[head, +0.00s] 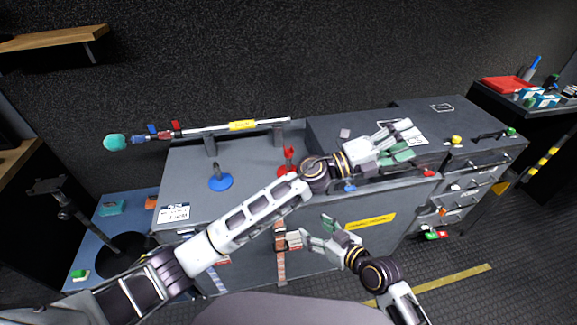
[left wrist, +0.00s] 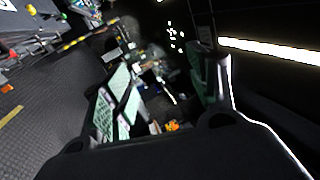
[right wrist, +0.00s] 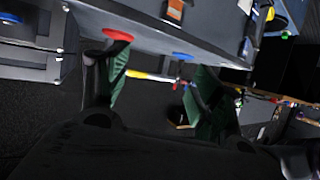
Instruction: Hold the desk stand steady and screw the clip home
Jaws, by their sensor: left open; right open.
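A desk stand with a round blue base (head: 220,183) and a short dark post stands upright on the left part of the grey worktop. A second stand with a red base (head: 288,169) and a red clip-like top (head: 289,153) stands to its right, partly hidden by my left arm. I cannot tell whether the red top is fully seated. My left gripper (head: 409,140) is open and empty above the right part of the worktop, well away from both stands. My right gripper (head: 309,229) is open and empty in front of the cabinet, below the worktop edge.
A boom pole with a yellow label (head: 242,125) lies across two cradles behind the stands. A white card (head: 173,212) lies at the worktop's left corner. Drawers (head: 462,190) are at the right. The worktop between the blue stand and front edge is mostly clear.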

